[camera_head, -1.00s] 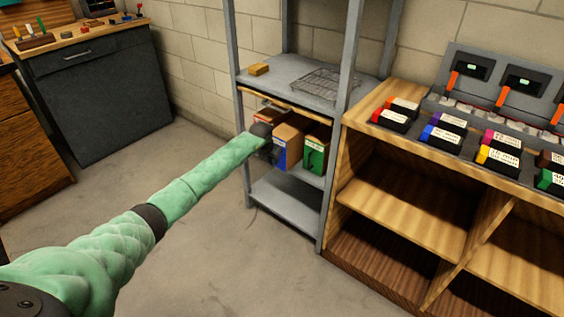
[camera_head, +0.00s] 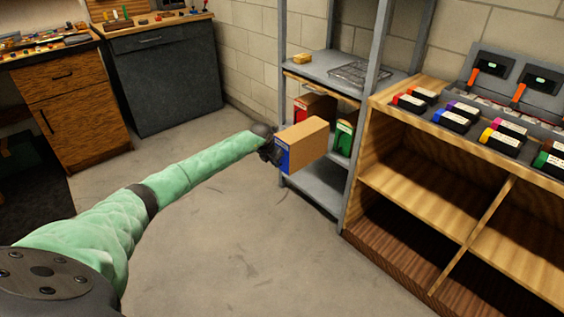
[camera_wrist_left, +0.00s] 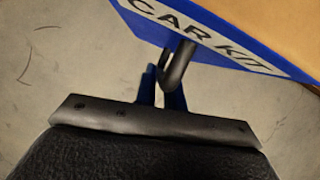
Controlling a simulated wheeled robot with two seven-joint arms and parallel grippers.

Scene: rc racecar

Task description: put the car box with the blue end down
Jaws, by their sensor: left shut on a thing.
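The car box (camera_head: 305,143) is a brown carton with a blue end. In the head view it is in front of the metal shelf, out in the open. Its blue end (camera_wrist_left: 215,35) shows in the left wrist view with the words CAR KIT and a dark hook-like handle. My left gripper (camera_head: 270,150) is at the blue end and shut on the box there. In the left wrist view the fingers (camera_wrist_left: 165,88) meet at the handle. The floor shows below the box. My right gripper is not in view.
A grey metal shelf (camera_head: 318,185) stands behind the box, with a red-ended box (camera_head: 302,108) and a green-ended box (camera_head: 344,138) on its middle level. A wooden cabinet (camera_head: 400,190) with battery packs on top stands at right. Open concrete floor (camera_head: 240,240) lies in front.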

